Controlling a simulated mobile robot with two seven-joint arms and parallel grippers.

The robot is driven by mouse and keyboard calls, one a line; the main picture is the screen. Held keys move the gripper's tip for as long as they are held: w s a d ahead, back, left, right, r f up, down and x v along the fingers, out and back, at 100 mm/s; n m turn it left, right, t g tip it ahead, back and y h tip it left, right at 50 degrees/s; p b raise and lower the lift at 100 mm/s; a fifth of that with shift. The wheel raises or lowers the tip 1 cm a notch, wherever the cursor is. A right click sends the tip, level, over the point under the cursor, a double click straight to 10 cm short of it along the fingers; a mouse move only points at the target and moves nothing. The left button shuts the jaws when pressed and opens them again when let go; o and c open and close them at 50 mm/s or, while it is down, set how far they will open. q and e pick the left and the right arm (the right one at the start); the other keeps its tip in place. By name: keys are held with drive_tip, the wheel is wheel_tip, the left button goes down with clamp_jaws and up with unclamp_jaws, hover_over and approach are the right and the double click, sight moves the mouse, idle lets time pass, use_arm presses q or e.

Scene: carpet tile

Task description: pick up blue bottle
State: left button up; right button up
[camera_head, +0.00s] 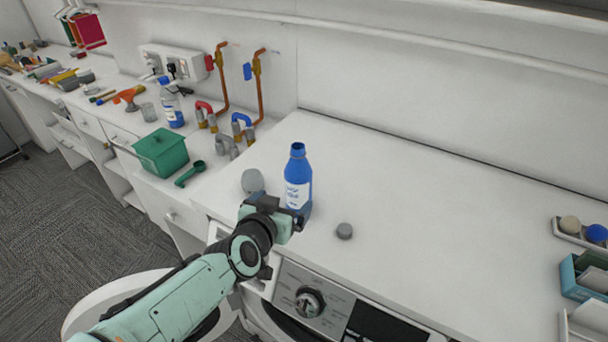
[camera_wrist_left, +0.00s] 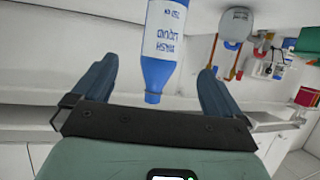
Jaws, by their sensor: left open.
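The blue bottle (camera_head: 297,172) with a white label stands upright on the white worktop, near its front left part. My right gripper is not in view.
A green box (camera_head: 162,153), pipes and another bottle (camera_head: 171,103) are on the left counter.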

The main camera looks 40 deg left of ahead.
sight(295, 191)
use_arm(q)
drive_tip(key=x, duration=0.7)
drive_tip(key=shift+f, duration=0.1)
drive_tip(key=shift+x, duration=2.95)
drive_tip(key=shift+a, duration=0.1)
drive_tip(key=shift+s, duration=0.1)
drive_tip(key=shift+c, duration=0.3)
drive_tip(key=c, duration=1.4)
drive_tip(key=shift+o, duration=0.2)
drive_tip(key=shift+r, duration=0.3)
